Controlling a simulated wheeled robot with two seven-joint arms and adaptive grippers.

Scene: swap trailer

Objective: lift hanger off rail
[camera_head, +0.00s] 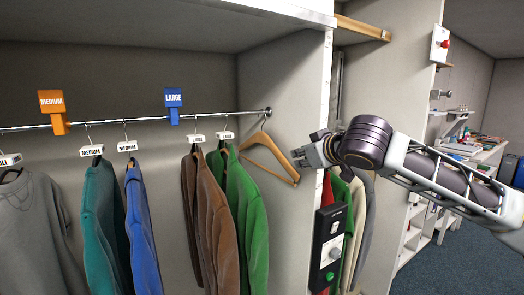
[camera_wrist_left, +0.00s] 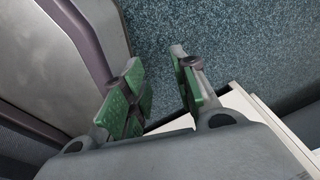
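An empty wooden hanger (camera_head: 277,163) hangs from the metal rail (camera_head: 222,115) near its right end, by the side panel. My right gripper (camera_head: 306,149) is just right of the hanger, at about the height of its arms, and looks open, with its fingers pointing left toward it. It does not appear to hold the hanger. My left gripper shows in the left wrist view (camera_wrist_left: 157,88), open and empty, with green finger pads apart above blue carpet. It is not in the head view.
Green (camera_head: 247,215), brown, blue, teal and grey garments hang left of the hanger. Orange MEDIUM (camera_head: 53,111) and blue LARGE (camera_head: 173,104) markers sit on the rail. A side panel (camera_head: 288,100) and a black switch box (camera_head: 329,248) stand right. A cluttered bench (camera_head: 470,150) is farther right.

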